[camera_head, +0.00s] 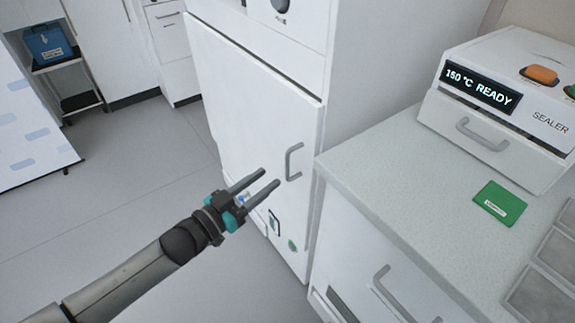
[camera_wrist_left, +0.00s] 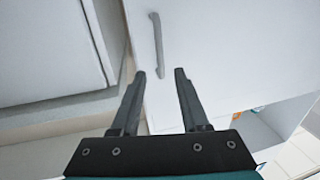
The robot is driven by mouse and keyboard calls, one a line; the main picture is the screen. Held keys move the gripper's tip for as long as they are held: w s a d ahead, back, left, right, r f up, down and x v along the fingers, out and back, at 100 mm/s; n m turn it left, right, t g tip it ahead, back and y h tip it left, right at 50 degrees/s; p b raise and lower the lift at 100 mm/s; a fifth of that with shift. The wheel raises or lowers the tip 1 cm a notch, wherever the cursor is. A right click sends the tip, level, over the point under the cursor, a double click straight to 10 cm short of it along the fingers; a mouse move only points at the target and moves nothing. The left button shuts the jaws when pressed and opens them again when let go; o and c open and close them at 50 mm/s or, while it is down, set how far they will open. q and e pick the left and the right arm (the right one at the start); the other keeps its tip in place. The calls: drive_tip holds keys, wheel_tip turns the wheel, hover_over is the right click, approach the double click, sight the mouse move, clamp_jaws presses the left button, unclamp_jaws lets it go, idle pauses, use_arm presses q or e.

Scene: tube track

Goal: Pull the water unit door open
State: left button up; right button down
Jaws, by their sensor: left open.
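The water unit door (camera_head: 245,110) is a tall white panel on the white cabinet in the middle of the head view, and it looks shut. Its grey bar handle (camera_head: 293,162) stands upright near the door's right edge. My left gripper (camera_head: 270,176) is open and empty, with its two fingers pointing at the handle from the left and a little below. In the left wrist view the handle (camera_wrist_left: 157,45) lies just beyond the gap between the open fingertips (camera_wrist_left: 160,75), apart from them. My right gripper is not in view.
A white counter (camera_head: 375,165) stands right of the door, with a sealer (camera_head: 500,110) reading 150 °C READY and a green card (camera_head: 499,203) on it. A drawer handle (camera_head: 395,295) sticks out below. Grey floor (camera_head: 130,150) left of the door is clear. A blue box (camera_head: 47,43) sits far left.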

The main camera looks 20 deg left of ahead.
sight(286, 165)
use_arm(q)
drive_tip(key=x, duration=0.3)
drive_tip(key=shift+b, duration=0.3)
drive_tip(key=shift+b+x, duration=0.7)
drive_tip(key=shift+x, duration=1.9)
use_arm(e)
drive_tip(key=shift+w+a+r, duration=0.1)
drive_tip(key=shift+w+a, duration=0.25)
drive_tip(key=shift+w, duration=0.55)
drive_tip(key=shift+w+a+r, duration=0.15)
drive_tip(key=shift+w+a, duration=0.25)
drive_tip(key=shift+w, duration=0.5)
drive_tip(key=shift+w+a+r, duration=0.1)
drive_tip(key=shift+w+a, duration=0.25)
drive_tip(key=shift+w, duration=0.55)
use_arm(q)
clamp_jaws()
